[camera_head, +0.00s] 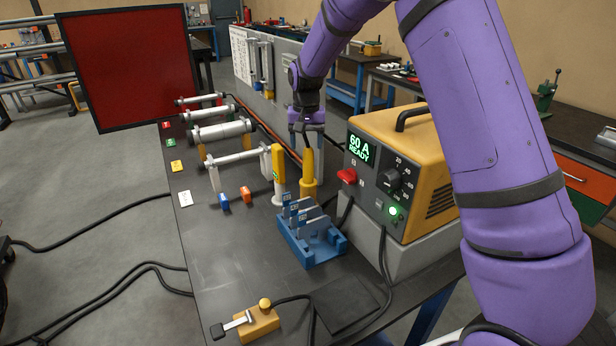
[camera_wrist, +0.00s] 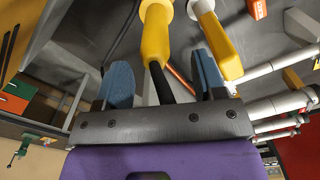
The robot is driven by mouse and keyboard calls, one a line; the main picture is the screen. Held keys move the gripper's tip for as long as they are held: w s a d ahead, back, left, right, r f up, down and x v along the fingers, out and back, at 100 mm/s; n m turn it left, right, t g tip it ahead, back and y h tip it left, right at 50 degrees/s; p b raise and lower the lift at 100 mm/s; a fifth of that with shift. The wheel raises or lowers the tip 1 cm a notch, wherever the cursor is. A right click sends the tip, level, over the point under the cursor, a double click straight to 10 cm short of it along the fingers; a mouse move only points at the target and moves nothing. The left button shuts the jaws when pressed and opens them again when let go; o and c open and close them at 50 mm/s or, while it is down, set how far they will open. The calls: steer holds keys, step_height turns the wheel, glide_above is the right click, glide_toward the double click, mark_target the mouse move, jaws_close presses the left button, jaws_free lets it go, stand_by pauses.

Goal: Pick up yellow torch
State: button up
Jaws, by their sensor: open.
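A yellow torch (camera_head: 308,172) stands upright on the dark bench, left of the power supply, with a flared collar low down and a black cable at its top. My gripper (camera_head: 306,126) is right above it, pointing down. In the wrist view my gripper (camera_wrist: 163,62) is open, with blue finger pads apart. The torch (camera_wrist: 155,38) shows between and beyond the fingertips, its black cable running between the fingers. I see no contact. A second yellow handle (camera_head: 279,172) with a pale base stands just left of the torch; it shows outside the right finger in the wrist view (camera_wrist: 217,42).
A yellow power supply (camera_head: 402,165) reading "60 A READY" stands close on the right. A blue slotted holder (camera_head: 318,248) is in front. Metal tubes on supports (camera_head: 220,131) lie left.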

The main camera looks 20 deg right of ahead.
mark_target(308, 158)
steer(key=shift+s+d+f, duration=0.1)
steer(key=shift+f, duration=1.25)
steer(key=shift+s+d+f, duration=0.1)
steer(key=shift+f, duration=1.25)
jaws_close()
